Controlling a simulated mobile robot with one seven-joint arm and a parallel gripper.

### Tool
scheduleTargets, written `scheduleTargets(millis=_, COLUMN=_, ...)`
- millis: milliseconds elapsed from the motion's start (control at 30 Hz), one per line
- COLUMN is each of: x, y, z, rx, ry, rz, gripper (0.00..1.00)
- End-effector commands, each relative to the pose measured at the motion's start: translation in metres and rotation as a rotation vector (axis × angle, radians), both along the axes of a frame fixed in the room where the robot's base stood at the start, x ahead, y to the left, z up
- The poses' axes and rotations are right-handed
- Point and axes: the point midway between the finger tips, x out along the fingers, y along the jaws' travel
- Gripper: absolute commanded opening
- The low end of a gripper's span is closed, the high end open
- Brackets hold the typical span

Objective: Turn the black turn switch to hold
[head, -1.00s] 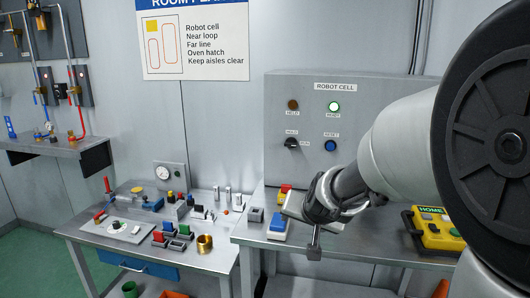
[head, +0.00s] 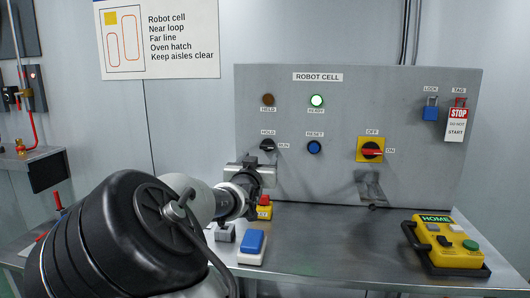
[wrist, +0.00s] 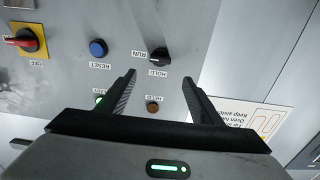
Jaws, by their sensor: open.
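The black turn switch (head: 267,145) is on the grey robot cell panel, with a HOLD label at its upper left and RUN at its right. In the wrist view the switch (wrist: 160,56) appears upside down, just beyond the fingertips and roughly between them. Its handle appears to point toward RUN. My gripper (wrist: 159,77) is open and empty, with one finger on each side of the switch's line. In the head view my gripper (head: 250,168) is just below and left of the switch, apart from it as far as I can tell.
The panel has a lit green READY lamp (head: 316,100), a dark HELD lamp (head: 268,100), a blue RESET button (head: 314,147) and a yellow-red OFF/ON switch (head: 370,149). A yellow pendant (head: 446,246) and blue-white box (head: 252,246) are on the bench.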

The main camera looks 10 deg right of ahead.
Motion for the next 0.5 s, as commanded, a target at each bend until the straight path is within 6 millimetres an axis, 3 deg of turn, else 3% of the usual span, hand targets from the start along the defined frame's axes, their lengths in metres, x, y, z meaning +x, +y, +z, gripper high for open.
scheduleTargets(millis=300, x=0.067, y=-0.023, z=-0.001, rx=-0.003, ry=0.001, rz=-0.001, gripper=0.59)
scheduleTargets(millis=500, x=0.095, y=-0.031, z=0.0, rx=-0.002, ry=0.002, rz=0.0, gripper=0.59)
